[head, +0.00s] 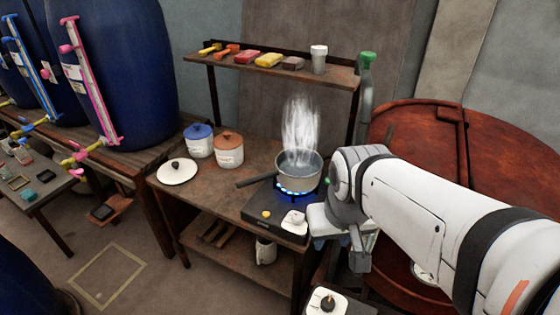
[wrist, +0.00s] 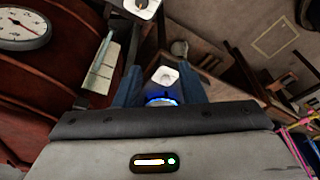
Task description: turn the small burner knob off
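The small burner (head: 250,216) is a dark box on the wooden table, with a ring of blue flame (head: 296,191) under a grey pot (head: 297,174). A white plate with a pale knob (head: 294,222) is at its front right corner. A small yellow knob (head: 266,214) is to the left of it. In the wrist view, the white plate and knob (wrist: 165,76) show between the fingers of my gripper (wrist: 160,68), which are apart and empty. I cannot tell how far the fingertips are from the knob. In the head view my fingertips are not clear.
Steam (head: 300,125) rises from the pot, whose handle points left. Two lidded jars (head: 229,150) and a white lid (head: 177,172) stand at left. A shelf (head: 280,70) is above. A red vat (head: 460,150) is at right. Another white dial (head: 327,301) sits below.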

